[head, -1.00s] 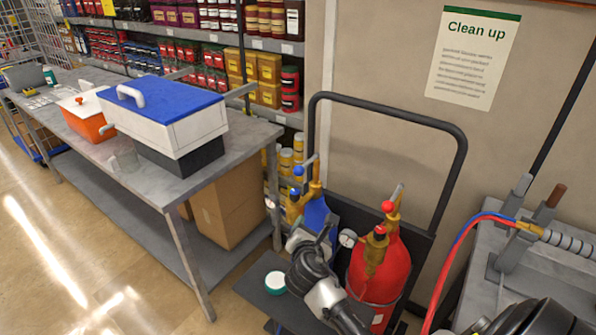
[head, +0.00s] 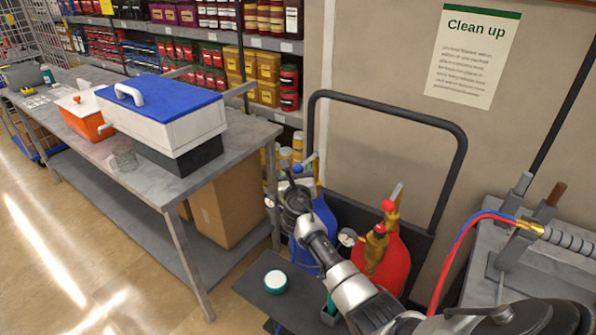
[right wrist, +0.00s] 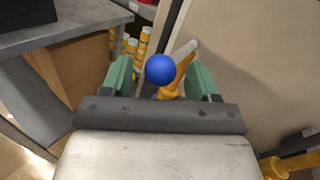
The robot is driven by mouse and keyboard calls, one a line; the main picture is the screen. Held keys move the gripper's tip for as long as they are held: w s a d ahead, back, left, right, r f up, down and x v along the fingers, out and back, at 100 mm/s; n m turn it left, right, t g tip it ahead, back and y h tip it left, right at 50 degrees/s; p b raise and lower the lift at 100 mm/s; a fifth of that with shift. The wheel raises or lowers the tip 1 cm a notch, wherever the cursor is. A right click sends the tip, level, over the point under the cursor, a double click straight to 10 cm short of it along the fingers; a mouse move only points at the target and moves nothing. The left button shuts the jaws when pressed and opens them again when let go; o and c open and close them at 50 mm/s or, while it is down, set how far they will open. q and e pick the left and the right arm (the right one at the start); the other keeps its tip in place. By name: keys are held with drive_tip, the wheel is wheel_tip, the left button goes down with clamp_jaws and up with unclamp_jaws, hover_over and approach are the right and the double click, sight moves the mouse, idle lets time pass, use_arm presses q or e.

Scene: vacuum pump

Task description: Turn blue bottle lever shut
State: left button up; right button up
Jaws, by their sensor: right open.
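The blue bottle (head: 325,222) stands on the black cart, mostly hidden behind my right arm. Its valve carries a round blue knob (right wrist: 160,69) and a pale lever (right wrist: 184,54) on a brass stem (right wrist: 172,88), seen in the right wrist view. My right gripper (right wrist: 162,74) is open, with one green finger on each side of the blue knob and brass stem. I cannot tell whether either finger touches them. In the head view the right gripper (head: 292,176) is at the top of the blue bottle. My left gripper is not in view.
A red bottle (head: 388,262) with brass valve stands right of the blue one. The cart's black handle frame (head: 388,110) rises behind both. A grey table (head: 150,195) with a blue-lidded box (head: 165,115) is left; a bench with hoses (head: 540,265) is right.

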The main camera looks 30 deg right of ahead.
drive_tip(key=shift+x, duration=0.85)
